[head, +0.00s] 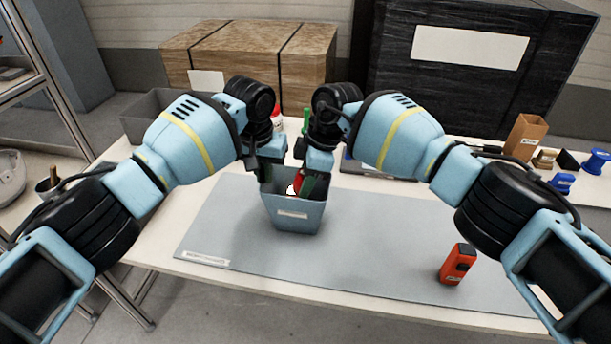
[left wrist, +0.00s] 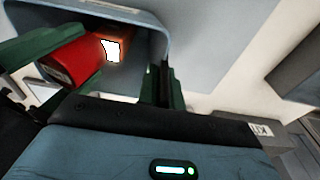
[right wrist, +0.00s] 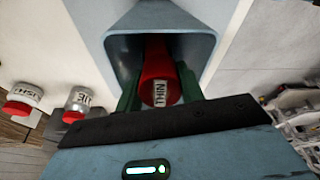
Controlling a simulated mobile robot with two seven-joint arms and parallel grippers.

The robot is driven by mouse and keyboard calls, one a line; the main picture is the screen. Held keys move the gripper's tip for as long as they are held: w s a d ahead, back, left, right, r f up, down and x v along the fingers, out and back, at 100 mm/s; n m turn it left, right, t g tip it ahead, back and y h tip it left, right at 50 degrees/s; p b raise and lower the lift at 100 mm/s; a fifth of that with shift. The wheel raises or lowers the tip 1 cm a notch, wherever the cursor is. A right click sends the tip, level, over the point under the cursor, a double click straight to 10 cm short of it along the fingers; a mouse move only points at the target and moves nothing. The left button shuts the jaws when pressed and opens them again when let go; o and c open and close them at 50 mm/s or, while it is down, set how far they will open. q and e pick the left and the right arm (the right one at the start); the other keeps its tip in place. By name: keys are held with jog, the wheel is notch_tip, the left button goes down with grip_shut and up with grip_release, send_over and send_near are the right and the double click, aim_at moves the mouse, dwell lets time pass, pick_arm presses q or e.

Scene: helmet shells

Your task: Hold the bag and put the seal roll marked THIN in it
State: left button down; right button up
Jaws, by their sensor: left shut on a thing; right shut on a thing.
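The bag (head: 295,214) is a grey-blue open-topped container with a pale label, upright on the grey mat. My left gripper (head: 267,172) is shut on its left rim; the bag wall also shows in the left wrist view (left wrist: 150,18). My right gripper (head: 308,182) is shut on the red seal roll (head: 297,187), with its green fingers either side of it. The roll's label reads THIN in the right wrist view (right wrist: 160,92). The roll is within the bag's mouth; whether it touches the bottom is hidden.
An orange-red device (head: 457,264) stands on the mat (head: 370,262) at the right. Two red-and-white labelled items (right wrist: 80,100) (right wrist: 22,98) stand beyond the bag. A brown box (head: 525,137) and blue spools (head: 596,161) are at the far right. The mat's front is clear.

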pick_arm(q)
jog(key=shift+f, duration=0.1)
pick_arm(e)
jog(key=o, duration=1)
jog(key=v, duration=1.2)
pick_arm(q)
jog(key=c, duration=1.5)
grip_release()
